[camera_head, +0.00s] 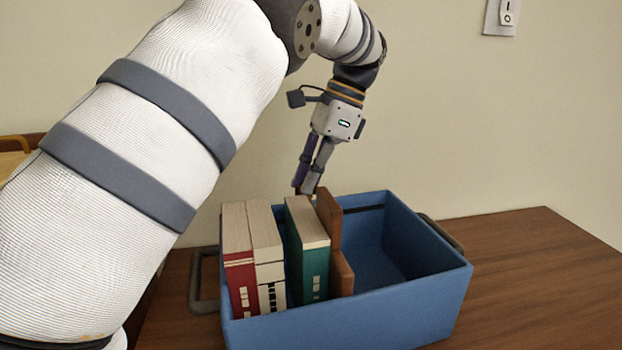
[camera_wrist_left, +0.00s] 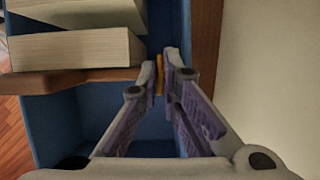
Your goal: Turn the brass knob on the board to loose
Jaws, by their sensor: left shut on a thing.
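A brown wooden board (camera_head: 329,217) stands upright in the blue box, beside the green book. In the left wrist view the board (camera_wrist_left: 75,80) runs from the left edge towards my fingertips. The brass knob (camera_wrist_left: 159,76) shows as a small yellow-brass piece between the fingertips, at the board's end. My left gripper (camera_head: 306,189) reaches down behind the books and is shut on the knob; it also shows in the left wrist view (camera_wrist_left: 166,72). The fingers hide most of the knob, and its turned position cannot be read. My right gripper is not in view.
The blue box (camera_head: 425,300) stands on a wooden table (camera_head: 530,265). A red-and-cream book (camera_head: 240,265), a cream book (camera_head: 267,255) and the green book (camera_head: 308,255) stand left of the board. The box's right part is empty. A wall with a switch (camera_head: 501,16) rises behind.

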